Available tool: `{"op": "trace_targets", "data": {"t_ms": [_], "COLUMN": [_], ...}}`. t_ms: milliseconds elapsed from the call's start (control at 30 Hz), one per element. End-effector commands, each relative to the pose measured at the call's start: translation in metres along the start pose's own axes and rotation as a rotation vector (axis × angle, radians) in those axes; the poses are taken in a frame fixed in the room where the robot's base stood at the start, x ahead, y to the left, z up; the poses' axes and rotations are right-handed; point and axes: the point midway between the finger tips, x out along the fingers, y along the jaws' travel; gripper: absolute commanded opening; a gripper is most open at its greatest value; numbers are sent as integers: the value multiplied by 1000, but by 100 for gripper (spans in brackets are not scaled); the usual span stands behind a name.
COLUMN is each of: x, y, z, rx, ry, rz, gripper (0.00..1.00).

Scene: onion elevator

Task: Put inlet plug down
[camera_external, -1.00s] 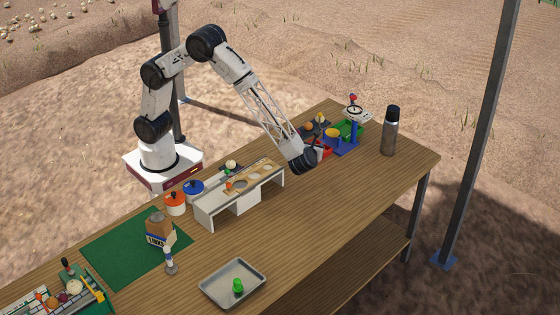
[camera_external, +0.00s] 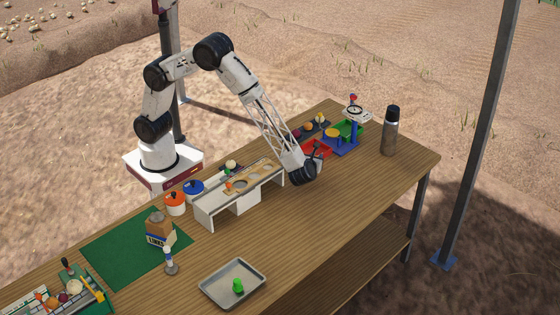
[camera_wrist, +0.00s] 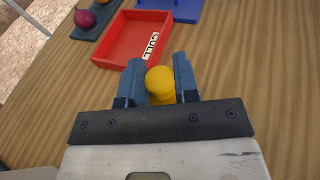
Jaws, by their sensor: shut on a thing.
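My gripper (camera_external: 317,161) is over the right part of the wooden table, just in front of the red tray. In the wrist view my gripper (camera_wrist: 159,82) is shut on a rounded yellow piece, which I take to be the inlet plug (camera_wrist: 160,80). Its top shows between the two blue-grey fingers, and its lower part is hidden. I cannot tell whether it touches the table. The plug cannot be made out in the external view.
The red tray (camera_wrist: 122,42), labelled "CULL", lies just beyond the fingers. A blue stand (camera_external: 342,146), green tray (camera_external: 356,130) and flask (camera_external: 390,132) are to the right. A white elevator frame (camera_external: 212,206) is left. Bare table (camera_external: 310,225) lies in front.

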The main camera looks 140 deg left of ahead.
Motion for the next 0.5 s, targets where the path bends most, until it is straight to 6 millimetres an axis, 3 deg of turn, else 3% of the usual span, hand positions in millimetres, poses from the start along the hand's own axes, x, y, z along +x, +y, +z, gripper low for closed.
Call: {"op": "trace_targets", "data": {"t_ms": [500], "x": [8], "y": [0], "z": [-36], "rx": [1], "ry": [0], "rz": [0], "gripper": [6]}}
